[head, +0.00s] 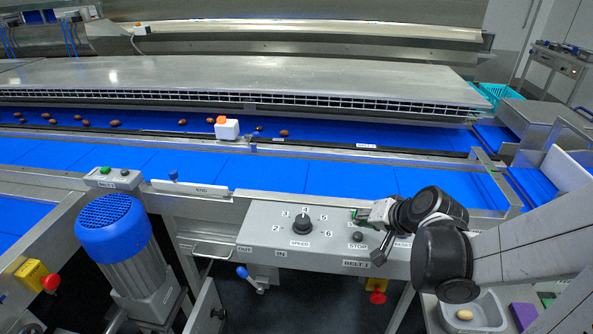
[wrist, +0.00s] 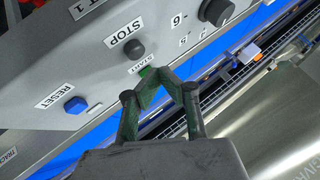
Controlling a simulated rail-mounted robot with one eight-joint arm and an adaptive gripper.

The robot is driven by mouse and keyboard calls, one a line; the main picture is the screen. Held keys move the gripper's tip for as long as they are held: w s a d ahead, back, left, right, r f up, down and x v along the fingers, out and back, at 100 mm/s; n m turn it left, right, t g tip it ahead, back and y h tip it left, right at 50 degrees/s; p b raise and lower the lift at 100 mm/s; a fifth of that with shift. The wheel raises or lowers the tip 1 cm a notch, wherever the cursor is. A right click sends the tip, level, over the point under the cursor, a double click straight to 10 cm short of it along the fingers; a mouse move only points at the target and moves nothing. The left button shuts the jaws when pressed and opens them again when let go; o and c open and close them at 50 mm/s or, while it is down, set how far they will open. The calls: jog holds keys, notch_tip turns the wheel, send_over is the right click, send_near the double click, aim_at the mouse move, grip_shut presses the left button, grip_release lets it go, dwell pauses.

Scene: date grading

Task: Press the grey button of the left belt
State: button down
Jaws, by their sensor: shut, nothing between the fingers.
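A small control box (head: 112,178) stands at the left, behind the blue motor, with a label that seems to read BELT 2. It carries a green button (head: 104,171) and a dark grey button (head: 124,173). My gripper (head: 361,216) is far to the right of it, over the larger BELT 1 panel (head: 262,224). In the wrist view my gripper (wrist: 157,73) is shut and empty. Its fingertips are at the green START button (wrist: 145,71) and partly cover it; I cannot tell whether they touch. The dark STOP button (wrist: 133,48) is beside them.
The BELT 1 panel also has a speed knob (head: 302,226) and a blue RESET button (wrist: 76,105). A blue motor (head: 120,245) stands below the small box. Blue belts (head: 265,172) run behind, with dates and a white box (head: 227,129) farther back.

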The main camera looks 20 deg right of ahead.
aim_at(359, 235)
jog(key=shift+r+p, duration=1.25)
jog(key=shift+r, duration=0.55)
jog(key=shift+a, duration=0.15)
jog(key=shift+a+r, duration=0.15)
jog(key=shift+a, duration=0.15)
jog(key=s+a+r+n+g, duration=0.1)
jog(key=s+a+r+n, duration=0.2)
jog(key=s+a+r, duration=0.1)
jog(key=s+a+r+n+h+b, duration=0.1)
jog(key=s+a+r+n, duration=0.3)
jog(key=s+a, duration=0.2)
jog(key=shift+a+g, duration=0.4)
jog(key=shift+a, duration=1)
